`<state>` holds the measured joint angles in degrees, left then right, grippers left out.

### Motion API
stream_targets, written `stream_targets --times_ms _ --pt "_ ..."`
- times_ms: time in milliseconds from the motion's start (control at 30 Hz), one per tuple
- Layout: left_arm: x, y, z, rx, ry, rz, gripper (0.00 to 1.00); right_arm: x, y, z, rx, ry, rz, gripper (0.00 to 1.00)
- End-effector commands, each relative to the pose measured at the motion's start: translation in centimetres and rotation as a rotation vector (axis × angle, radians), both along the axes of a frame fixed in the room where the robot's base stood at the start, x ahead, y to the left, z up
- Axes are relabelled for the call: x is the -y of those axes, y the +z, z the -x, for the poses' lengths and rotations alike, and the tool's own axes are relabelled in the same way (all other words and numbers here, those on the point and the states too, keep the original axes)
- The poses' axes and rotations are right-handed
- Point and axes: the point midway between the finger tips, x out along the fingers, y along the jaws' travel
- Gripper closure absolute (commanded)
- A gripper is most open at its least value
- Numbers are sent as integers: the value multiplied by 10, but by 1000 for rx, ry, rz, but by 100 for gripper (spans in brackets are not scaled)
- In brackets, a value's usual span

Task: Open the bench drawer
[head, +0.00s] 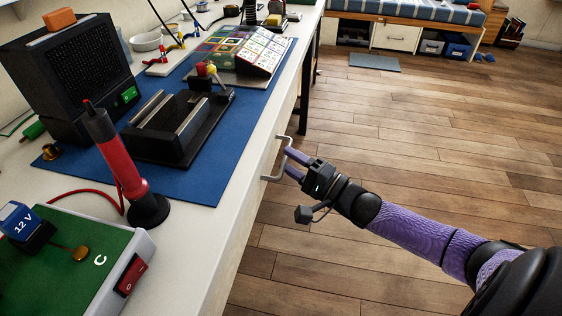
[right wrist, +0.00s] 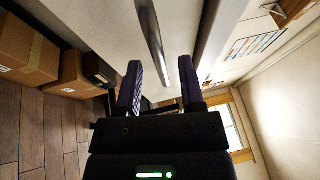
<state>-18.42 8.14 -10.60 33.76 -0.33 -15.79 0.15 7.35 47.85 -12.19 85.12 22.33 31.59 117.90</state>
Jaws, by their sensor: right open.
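The bench drawer shows by its grey bar handle (head: 287,143) on the bench's right side in the head view. The drawer front is seen too edge-on there to tell its outline. My right gripper (head: 288,164) is open, with its purple fingers pointing at the handle. In the right wrist view, the handle (right wrist: 151,40) runs in from the top, in line with the gap between the fingers of the right gripper (right wrist: 160,66). I cannot tell whether the fingers reach around the bar. My left gripper is out of view.
Cardboard boxes (right wrist: 28,50) show in the right wrist view.

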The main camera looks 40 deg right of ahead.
Motion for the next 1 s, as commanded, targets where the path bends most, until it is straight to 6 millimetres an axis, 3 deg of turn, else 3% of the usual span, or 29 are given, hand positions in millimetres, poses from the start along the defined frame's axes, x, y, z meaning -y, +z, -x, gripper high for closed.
stream_targets --times_ms 133,367,467,600,633,1000 --pt "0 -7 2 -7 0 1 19 -5 1 -14 0 1 0 50" --pt "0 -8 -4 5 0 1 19 -5 4 -16 1 0 0 50" --pt "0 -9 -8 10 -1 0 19 -5 4 -16 1 0 0 67" --pt "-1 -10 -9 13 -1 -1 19 -5 4 -16 1 0 0 97" --pt "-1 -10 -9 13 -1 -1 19 -5 3 -16 1 0 1 100" --pt "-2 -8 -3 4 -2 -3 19 -5 3 -15 0 0 1 100"
